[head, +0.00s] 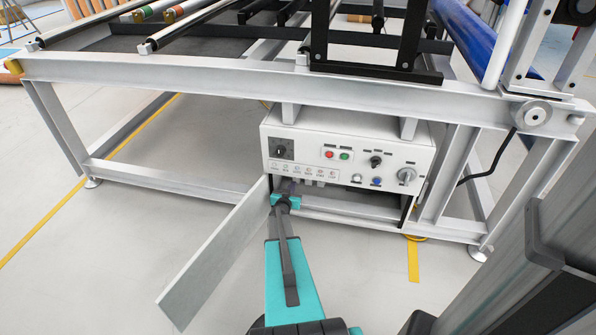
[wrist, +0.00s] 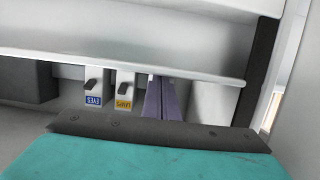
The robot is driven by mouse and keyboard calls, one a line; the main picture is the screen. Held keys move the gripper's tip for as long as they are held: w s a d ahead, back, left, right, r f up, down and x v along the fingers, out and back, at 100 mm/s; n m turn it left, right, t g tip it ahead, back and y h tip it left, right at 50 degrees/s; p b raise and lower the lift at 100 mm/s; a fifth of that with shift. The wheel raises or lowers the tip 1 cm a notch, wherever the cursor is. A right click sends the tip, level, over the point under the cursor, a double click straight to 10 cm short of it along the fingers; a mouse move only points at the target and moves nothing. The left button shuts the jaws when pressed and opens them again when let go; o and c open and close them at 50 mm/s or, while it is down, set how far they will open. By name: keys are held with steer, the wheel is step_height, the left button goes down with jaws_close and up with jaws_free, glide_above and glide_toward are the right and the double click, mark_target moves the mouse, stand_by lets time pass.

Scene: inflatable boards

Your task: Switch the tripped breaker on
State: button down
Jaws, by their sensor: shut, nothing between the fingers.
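The breaker box (head: 348,137) hangs under the machine frame, with its lower compartment open. In the wrist view two white breakers show side by side, one with a blue label (wrist: 93,100) and one with a yellow label (wrist: 124,100). Each has a dark lever; I cannot tell which is tripped. My gripper (head: 287,187) reaches into the compartment at its left part. In the wrist view its purple-grey fingers (wrist: 164,100) are shut and empty, just right of the yellow-labelled breaker. Whatever is behind the fingers is hidden, and I cannot tell whether they touch a breaker.
The open door (head: 215,255) of the box stands out to the left of my arm. The panel above carries buttons and knobs (head: 406,175). A pale edge (wrist: 120,64) crosses the wrist view above the breakers. Frame legs (head: 458,175) stand at right; the floor at left is clear.

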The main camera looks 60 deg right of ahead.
steer(key=shift+s+a+f, duration=0.15)
steer(key=shift+a+f, duration=0.1)
steer(key=shift+a, duration=0.35)
steer(key=shift+a, duration=0.15)
steer(key=s+a, duration=0.4)
steer(key=a, duration=0.9)
steer(key=shift+s, duration=0.15)
stand_by(1.6)
stand_by(0.5)
